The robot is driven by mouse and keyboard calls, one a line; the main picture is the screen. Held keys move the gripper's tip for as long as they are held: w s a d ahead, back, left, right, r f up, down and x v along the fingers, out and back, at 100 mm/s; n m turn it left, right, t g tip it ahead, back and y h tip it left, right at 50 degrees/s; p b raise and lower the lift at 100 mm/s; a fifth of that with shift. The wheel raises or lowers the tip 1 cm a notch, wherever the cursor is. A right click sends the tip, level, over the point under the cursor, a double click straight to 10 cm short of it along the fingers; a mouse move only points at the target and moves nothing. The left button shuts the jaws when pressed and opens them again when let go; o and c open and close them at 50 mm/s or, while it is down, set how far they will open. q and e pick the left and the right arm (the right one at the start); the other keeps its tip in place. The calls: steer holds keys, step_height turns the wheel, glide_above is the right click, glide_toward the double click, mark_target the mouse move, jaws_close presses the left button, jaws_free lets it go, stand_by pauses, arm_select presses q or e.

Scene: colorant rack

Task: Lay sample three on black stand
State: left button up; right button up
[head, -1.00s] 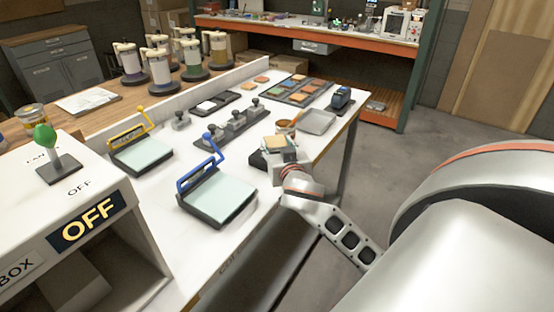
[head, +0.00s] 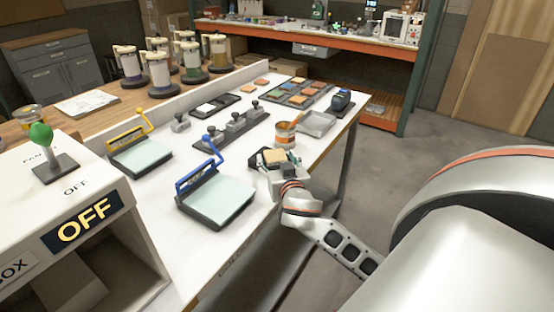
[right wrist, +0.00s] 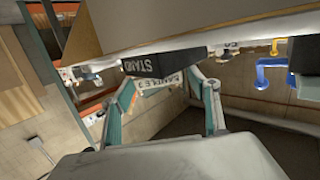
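Sample three (head: 274,156) is a small tan tile at the front edge of the white bench. It is level, over the black stand (head: 257,162), and seems to touch its top. My right gripper (head: 281,160) is shut on the tile from the bench's front side. In the right wrist view, which looks upside down, the teal fingers (right wrist: 162,90) sit on either side of the labelled edge of sample three (right wrist: 166,81). The stand (right wrist: 165,62), marked STAND, is right against it. My left gripper is not in view.
A blue-handled press (head: 217,198) is close on the left. A dark palette of coloured tiles (head: 294,92) lies farther back. Bare bench lies between press and stand.

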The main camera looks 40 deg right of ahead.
steer(key=shift+r, duration=0.15)
steer(key=p+v, duration=0.1)
steer(key=v, duration=1.1)
steer(key=shift+p, duration=0.3)
